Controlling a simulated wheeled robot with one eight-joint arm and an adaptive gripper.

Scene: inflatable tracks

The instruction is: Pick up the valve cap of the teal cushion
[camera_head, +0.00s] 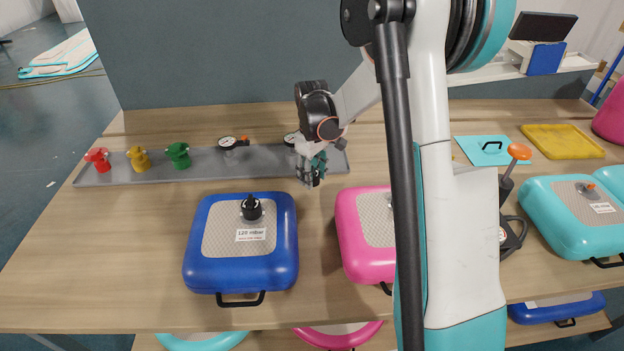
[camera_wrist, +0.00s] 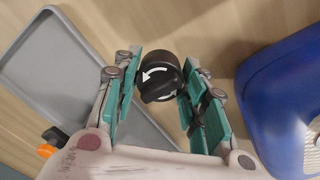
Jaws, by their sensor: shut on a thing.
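My gripper (camera_head: 312,178) is above the table between the blue and pink cushions, beside the grey strip. In the wrist view its teal-padded fingers (camera_wrist: 160,80) are shut on a round black valve cap (camera_wrist: 157,72) with a raised grip bar and white arrows. The teal cushion (camera_head: 545,208) lies at the right edge of the table, partly cut off by the frame. Its grey top patch has a small orange part and a white label. No black cap shows on it. My arm hides part of the table's middle.
A blue cushion (camera_head: 197,245) with its own black cap (camera_head: 251,207) and a pink cushion (camera_head: 352,238) lie near my gripper. A grey strip (camera_head: 210,160) carries red, yellow and green fittings and gauges. An orange-topped pump (camera_head: 519,151) stands left of the teal cushion. The table's left front is clear.

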